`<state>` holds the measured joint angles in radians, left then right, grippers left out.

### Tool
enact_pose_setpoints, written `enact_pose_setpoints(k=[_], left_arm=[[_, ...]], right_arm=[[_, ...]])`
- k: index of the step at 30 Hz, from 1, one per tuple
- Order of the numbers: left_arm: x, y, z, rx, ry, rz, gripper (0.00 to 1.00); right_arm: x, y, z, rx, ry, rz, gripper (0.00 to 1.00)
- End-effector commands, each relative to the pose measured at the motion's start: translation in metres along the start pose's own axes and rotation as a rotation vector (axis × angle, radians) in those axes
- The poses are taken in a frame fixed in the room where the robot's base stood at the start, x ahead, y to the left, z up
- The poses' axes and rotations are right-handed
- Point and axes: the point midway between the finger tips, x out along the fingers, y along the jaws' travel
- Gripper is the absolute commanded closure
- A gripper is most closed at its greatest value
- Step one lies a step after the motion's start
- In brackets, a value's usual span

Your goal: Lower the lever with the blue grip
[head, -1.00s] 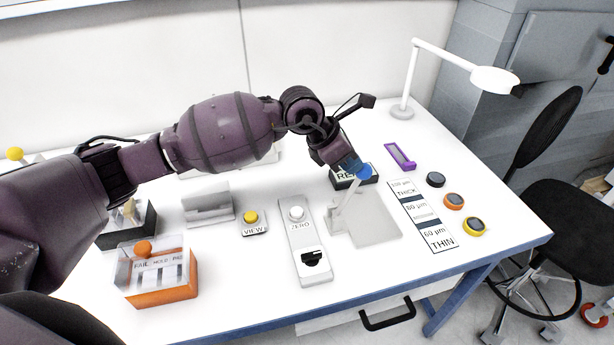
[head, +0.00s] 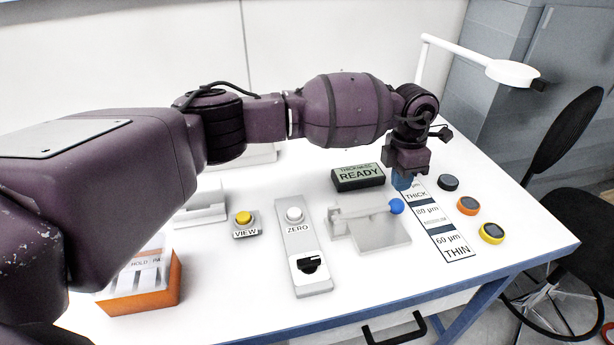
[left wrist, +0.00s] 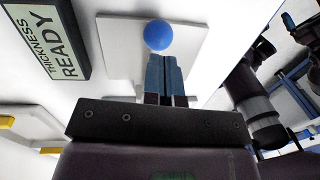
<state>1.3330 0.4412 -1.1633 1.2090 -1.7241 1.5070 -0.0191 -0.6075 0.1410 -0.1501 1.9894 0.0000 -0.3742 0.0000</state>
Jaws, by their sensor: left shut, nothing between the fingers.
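The lever (head: 365,211) is a pale arm ending in a round blue grip (head: 396,207). It lies low, nearly flat, over its white base plate (head: 383,238), with the grip at the right. My left gripper (head: 402,184) is shut and empty, just behind the blue grip in the head view. In the left wrist view the blue grip (left wrist: 158,35) shows just beyond the closed blue-grey fingertips (left wrist: 165,62). I cannot tell whether they touch. My right gripper is in neither view.
A THICKNESS READY display (head: 358,177) stands behind the lever. A thickness chart (head: 440,225) and round gauges, one yellow-rimmed (head: 492,233), lie to the right. A ZERO panel (head: 302,245) and a yellow VIEW button (head: 243,218) are left. A white lamp (head: 512,73) stands at the back.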

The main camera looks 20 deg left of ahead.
Motion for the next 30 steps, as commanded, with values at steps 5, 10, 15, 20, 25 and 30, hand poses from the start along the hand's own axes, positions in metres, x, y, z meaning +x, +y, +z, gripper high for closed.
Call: enact_pose_setpoints(k=[5, 10, 15, 20, 25, 30], left_arm=[[0.022, 0.002, 0.009, -0.012, 0.128, -0.006, 1.00], [0.032, 0.003, 0.012, -0.013, 0.135, -0.007, 1.00], [0.037, 0.004, 0.013, -0.013, 0.134, -0.005, 1.00], [0.039, 0.004, 0.014, -0.013, 0.133, -0.005, 1.00], [0.040, 0.003, 0.014, -0.012, 0.133, -0.006, 1.00], [0.042, 0.003, 0.014, -0.012, 0.134, -0.007, 1.00]], right_arm=[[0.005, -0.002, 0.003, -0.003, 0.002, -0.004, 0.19], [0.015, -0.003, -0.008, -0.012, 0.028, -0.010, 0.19], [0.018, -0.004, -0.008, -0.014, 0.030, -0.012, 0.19], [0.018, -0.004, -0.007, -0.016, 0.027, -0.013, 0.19], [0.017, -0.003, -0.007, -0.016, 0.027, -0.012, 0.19], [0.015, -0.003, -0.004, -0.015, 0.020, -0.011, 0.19]])
